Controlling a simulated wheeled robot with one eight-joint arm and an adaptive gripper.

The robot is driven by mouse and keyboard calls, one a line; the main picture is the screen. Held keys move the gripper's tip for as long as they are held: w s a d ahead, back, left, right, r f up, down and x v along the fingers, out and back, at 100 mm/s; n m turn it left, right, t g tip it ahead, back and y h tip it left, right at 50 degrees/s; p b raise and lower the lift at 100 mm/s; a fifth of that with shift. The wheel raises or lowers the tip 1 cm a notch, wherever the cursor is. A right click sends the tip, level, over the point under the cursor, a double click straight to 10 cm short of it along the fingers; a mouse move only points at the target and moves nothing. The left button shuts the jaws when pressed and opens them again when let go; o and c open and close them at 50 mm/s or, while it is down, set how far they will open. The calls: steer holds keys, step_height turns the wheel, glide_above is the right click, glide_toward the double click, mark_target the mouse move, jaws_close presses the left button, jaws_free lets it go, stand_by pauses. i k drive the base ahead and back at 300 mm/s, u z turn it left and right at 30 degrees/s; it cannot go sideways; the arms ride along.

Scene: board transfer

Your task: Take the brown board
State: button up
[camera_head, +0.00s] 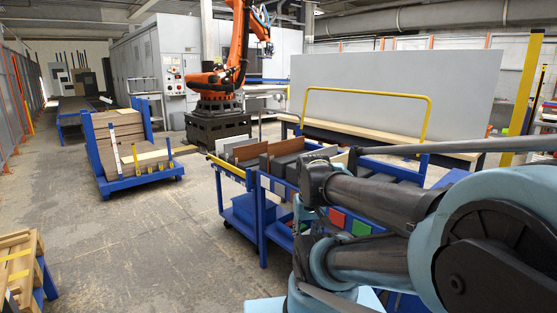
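Upright boards stand in a blue cart with a yellow top edge (228,170), left of my arm. A brown board (251,152) stands among them, next to a grey board (240,142). My folded arm covers the right foreground and partly hides the neighbouring cart. I cannot make out my gripper's fingers, and I see no board held.
A second blue cart (262,215) adjoins the first, holding dark pieces (284,146) and red and green parts. A stack of brown sheets (103,145) sits on a blue trolley at left. An orange robot (238,50) stands behind. Open floor lies left of the carts.

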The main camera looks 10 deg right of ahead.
mark_target(275, 150)
steer(key=u, duration=0.4)
steer(key=k, duration=1)
steer(key=u, duration=0.5)
steer(key=i, duration=1.2)
steer(key=z, duration=0.9)
steer(key=i, duration=1.2)
steer(key=z, duration=0.4)
